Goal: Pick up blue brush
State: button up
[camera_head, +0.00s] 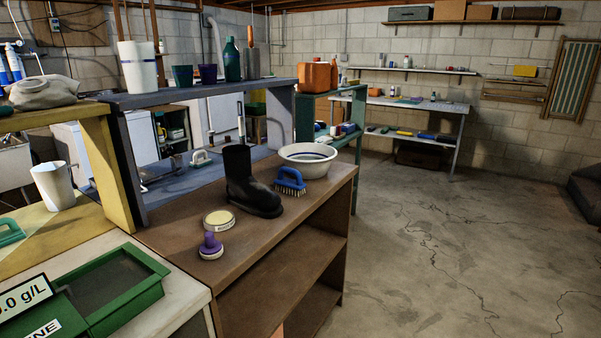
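The blue brush (290,180) rests on the brown wooden bench top (190,238), near its right edge. It has a blue handle on top and pale bristles below. It sits just right of a black boot (249,184) and in front of a white bowl (308,160) with a blue band. My gripper is not in this view.
A round tin (219,220) and a purple-handled tool (210,246) stand in front of the boot. A raised grey shelf (205,91) runs behind, carrying cups and bottles. A green tray (120,290) is at lower left. The concrete floor (430,250) on the right is clear.

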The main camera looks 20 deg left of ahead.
aim_at(292, 187)
jog(key=i+l+u, duration=0.1)
jog(key=i+u, duration=0.4)
jog(key=i+l+u, duration=0.35)
jog(key=u, duration=0.15)
jog(key=i+l+u, duration=0.7)
jog(key=l+u, duration=0.2)
jog(key=i+l+u, duration=0.15)
jog(key=l+u, duration=0.25)
jog(key=i+l+u, duration=0.1)
jog(key=l+u, duration=0.7)
jog(key=l, duration=0.2)
jog(key=l+u, duration=0.1)
jog(key=l, duration=0.3)
jog(key=k, duration=0.05)
